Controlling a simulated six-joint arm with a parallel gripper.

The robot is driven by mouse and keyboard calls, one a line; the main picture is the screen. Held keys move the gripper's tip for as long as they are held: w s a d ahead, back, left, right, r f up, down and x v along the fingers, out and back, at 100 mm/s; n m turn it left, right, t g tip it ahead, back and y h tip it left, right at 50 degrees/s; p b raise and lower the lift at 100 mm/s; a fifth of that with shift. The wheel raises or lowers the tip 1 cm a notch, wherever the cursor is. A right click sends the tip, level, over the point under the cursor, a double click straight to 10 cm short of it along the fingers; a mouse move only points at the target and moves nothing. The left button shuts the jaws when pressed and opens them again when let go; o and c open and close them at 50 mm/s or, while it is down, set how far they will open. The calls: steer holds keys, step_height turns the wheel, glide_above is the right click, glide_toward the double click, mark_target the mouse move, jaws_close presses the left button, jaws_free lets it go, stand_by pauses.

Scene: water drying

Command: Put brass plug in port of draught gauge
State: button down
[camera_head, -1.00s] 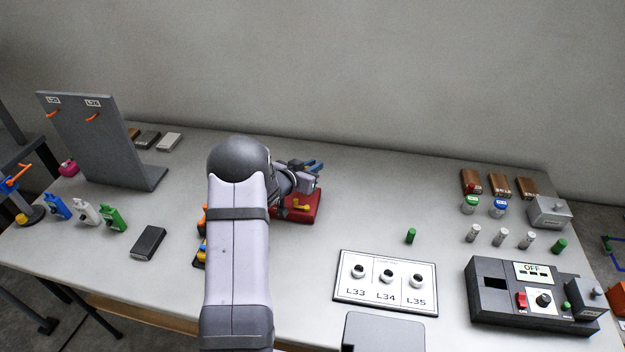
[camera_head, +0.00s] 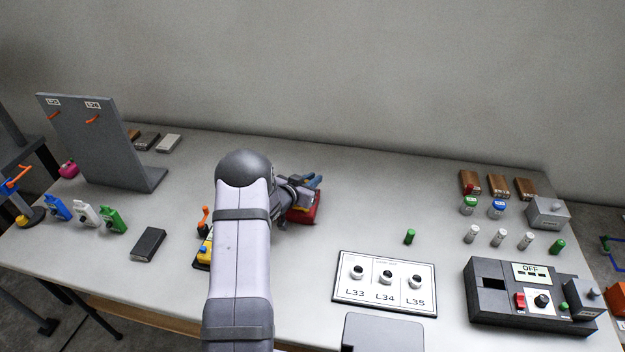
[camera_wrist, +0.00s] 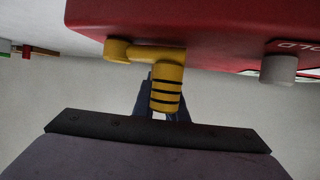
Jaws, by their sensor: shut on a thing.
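A red box (camera_head: 304,212) sits near the middle of the table, partly hidden by my arm. Its red body fills the top of the wrist view (camera_wrist: 200,22), with a grey round knob (camera_wrist: 281,68) beside part of a label. A yellow elbow-shaped piece (camera_wrist: 140,54) runs along the box to a cylinder with black bands (camera_wrist: 166,88). My gripper (camera_head: 315,180) has blue fingers, which show around and behind this banded cylinder in the wrist view (camera_wrist: 160,102), shut on it. I cannot tell whether the yellow piece is the brass plug, nor which object is the draught gauge.
Green and grey cylinders (camera_head: 500,237) stand behind the device. An upright grey board (camera_head: 100,140) stands at left. The table behind the red box is clear.

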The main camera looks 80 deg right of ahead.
steer(key=shift+f, duration=0.15)
steer(key=c, duration=1.8)
jaws_free()
steer(key=shift+o, duration=0.2)
steer(key=shift+a+r, duration=0.1)
steer(key=shift+r, duration=0.1)
steer(key=b+v, duration=0.1)
steer(key=v, duration=1)
steer(key=shift+w+a+r, duration=0.1)
steer(key=shift+a+r, duration=0.05)
steer(key=shift+a, duration=0.25)
